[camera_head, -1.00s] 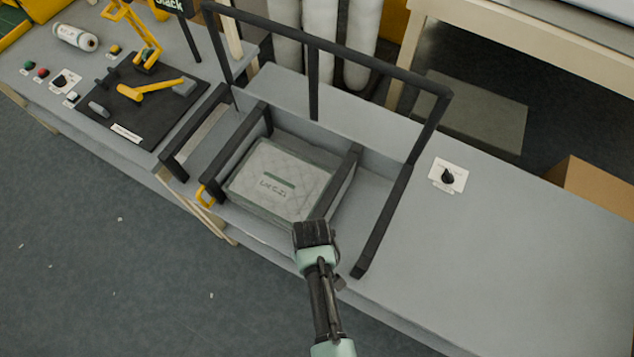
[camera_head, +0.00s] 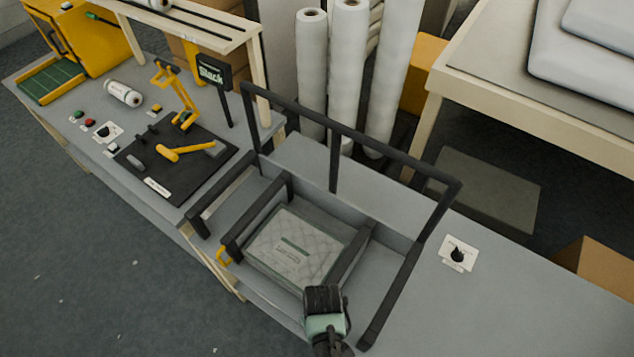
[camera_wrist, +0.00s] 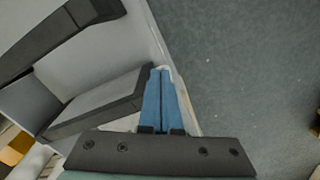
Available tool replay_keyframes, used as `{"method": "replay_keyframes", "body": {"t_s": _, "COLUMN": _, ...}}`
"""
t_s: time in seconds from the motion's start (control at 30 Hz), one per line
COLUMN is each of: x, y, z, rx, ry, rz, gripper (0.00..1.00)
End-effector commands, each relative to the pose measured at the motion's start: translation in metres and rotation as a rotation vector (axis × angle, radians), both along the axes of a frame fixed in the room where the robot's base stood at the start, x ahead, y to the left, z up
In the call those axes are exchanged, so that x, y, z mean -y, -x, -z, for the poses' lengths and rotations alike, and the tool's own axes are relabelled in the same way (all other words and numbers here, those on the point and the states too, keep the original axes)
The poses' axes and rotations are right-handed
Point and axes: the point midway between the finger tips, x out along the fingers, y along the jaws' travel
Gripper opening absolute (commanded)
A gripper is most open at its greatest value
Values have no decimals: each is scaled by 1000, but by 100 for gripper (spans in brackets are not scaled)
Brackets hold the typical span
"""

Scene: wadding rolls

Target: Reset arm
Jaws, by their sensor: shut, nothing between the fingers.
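My gripper (camera_wrist: 161,98) shows in the wrist view with its two blue fingers together, shut and empty. In the head view my arm's end (camera_head: 325,302) is at the lower middle, in front of the black frame on the bench. The fingers themselves are hidden there. A quilted grey wadding pack (camera_head: 296,245) with a label lies between the dark bars of the frame, just beyond my gripper. In the wrist view the fingertips are over the bench's front edge, beside a dark bar (camera_wrist: 100,103).
The black frame (camera_head: 397,290) rises around the pack. A black mat (camera_head: 185,185) with a yellow-handled tool lies to the left. A dial (camera_head: 457,254) is on the right, where the bench is mostly clear. White rolls (camera_head: 347,70) stand behind. Open floor lies in front.

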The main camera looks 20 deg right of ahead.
Motion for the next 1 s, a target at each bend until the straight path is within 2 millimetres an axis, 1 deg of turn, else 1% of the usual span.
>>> {"method": "replay_keyframes", "body": {"t_s": 0.23, "x": 0, "y": 0, "z": 0, "rx": 0, "ry": 0, "rz": 0, "gripper": 0}}
{"method": "replay_keyframes", "body": {"t_s": 0.27, "x": 1, "y": -5, "z": -1, "rx": 12, "ry": 2, "rz": 0, "gripper": 0}}
{"method": "replay_keyframes", "body": {"t_s": 0.37, "x": 5, "y": -41, "z": -17, "rx": 112, "ry": 25, "rz": 4, "gripper": 0}}
{"method": "replay_keyframes", "body": {"t_s": 0.4, "x": 7, "y": -62, "z": -28, "rx": 172, "ry": 37, "rz": 7, "gripper": 0}}
{"method": "replay_keyframes", "body": {"t_s": 0.47, "x": 10, "y": -96, "z": -50, "rx": 278, "ry": 55, "rz": 13, "gripper": 0}}
{"method": "replay_keyframes", "body": {"t_s": 0.5, "x": 11, "y": -120, "z": -69, "rx": 356, "ry": 67, "rz": 16, "gripper": 0}}
{"method": "replay_keyframes", "body": {"t_s": 0.57, "x": 13, "y": -155, "z": -101, "rx": 479, "ry": 82, "rz": 24, "gripper": 0}}
{"method": "replay_keyframes", "body": {"t_s": 0.6, "x": 12, "y": -175, "z": -125, "rx": 560, "ry": 91, "rz": 28, "gripper": 0}}
{"method": "replay_keyframes", "body": {"t_s": 0.67, "x": 11, "y": -202, "z": -162, "rx": 682, "ry": 101, "rz": 35, "gripper": 0}}
{"method": "replay_keyframes", "body": {"t_s": 0.7, "x": 9, "y": -219, "z": -189, "rx": 765, "ry": 104, "rz": 38, "gripper": 0}}
{"method": "replay_keyframes", "body": {"t_s": 0.77, "x": 6, "y": -239, "z": -230, "rx": 889, "ry": 107, "rz": 46, "gripper": 0}}
{"method": "replay_keyframes", "body": {"t_s": 0.8, "x": 3, "y": -249, "z": -259, "rx": 973, "ry": 107, "rz": 49, "gripper": 0}}
{"method": "replay_keyframes", "body": {"t_s": 0.83, "x": 0, "y": -256, "z": -281, "rx": 1037, "ry": 106, "rz": 52, "gripper": 0}}
{"method": "replay_keyframes", "body": {"t_s": 0.87, "x": -3, "y": -261, "z": -303, "rx": 1099, "ry": 103, "rz": 55, "gripper": 0}}
{"method": "replay_keyframes", "body": {"t_s": 0.9, "x": -7, "y": -266, "z": -334, "rx": 1185, "ry": 100, "rz": 57, "gripper": 0}}
{"method": "replay_keyframes", "body": {"t_s": 0.97, "x": -14, "y": -269, "z": -380, "rx": 1313, "ry": 89, "rz": 64, "gripper": 0}}
{"method": "replay_keyframes", "body": {"t_s": 1.0, "x": -19, "y": -267, "z": -410, "rx": 1398, "ry": 80, "rz": 65, "gripper": 0}}
